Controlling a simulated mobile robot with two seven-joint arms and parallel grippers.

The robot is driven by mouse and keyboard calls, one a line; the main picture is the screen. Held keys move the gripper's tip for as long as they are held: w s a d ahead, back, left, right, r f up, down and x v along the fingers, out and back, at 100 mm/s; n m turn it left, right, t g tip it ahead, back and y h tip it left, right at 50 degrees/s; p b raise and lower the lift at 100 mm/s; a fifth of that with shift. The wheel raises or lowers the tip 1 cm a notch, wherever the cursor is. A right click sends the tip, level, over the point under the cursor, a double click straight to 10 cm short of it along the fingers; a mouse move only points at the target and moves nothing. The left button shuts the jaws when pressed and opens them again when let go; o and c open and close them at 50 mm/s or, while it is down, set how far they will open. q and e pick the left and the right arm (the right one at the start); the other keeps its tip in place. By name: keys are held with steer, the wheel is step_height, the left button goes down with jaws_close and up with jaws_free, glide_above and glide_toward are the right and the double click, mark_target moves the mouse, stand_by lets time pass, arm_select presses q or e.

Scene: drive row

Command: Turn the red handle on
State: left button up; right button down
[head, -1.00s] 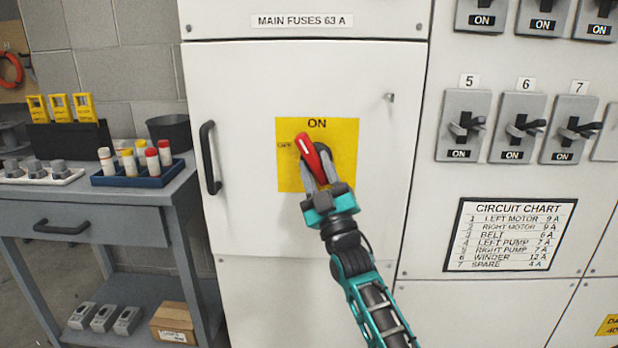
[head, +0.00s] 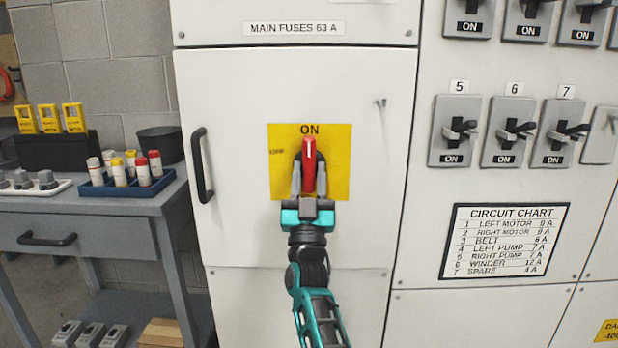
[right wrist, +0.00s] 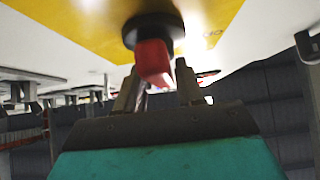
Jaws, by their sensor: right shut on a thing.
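The red handle (head: 309,160) sits on a yellow plate (head: 338,180) on the white cabinet door. It stands upright, its white-marked tip at the ON label; the OFF label is to its upper left. My right gripper (head: 309,188) reaches up from below with a finger on each side of the handle's lower part and is shut on it. In the right wrist view the red handle (right wrist: 153,62) shows at the fingertips, in front of its round black base (right wrist: 153,28). My left gripper is not in view.
The door has a black pull (head: 201,165) at left and a small latch (head: 380,103) at right. Breaker switches (head: 456,130) and a circuit chart (head: 504,241) are on the right panel. A grey workbench (head: 110,207) with tubes in a blue tray (head: 125,187) stands at left.

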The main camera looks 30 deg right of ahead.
stand_by(0.3)
steer(key=c, duration=0.9)
jaws_free()
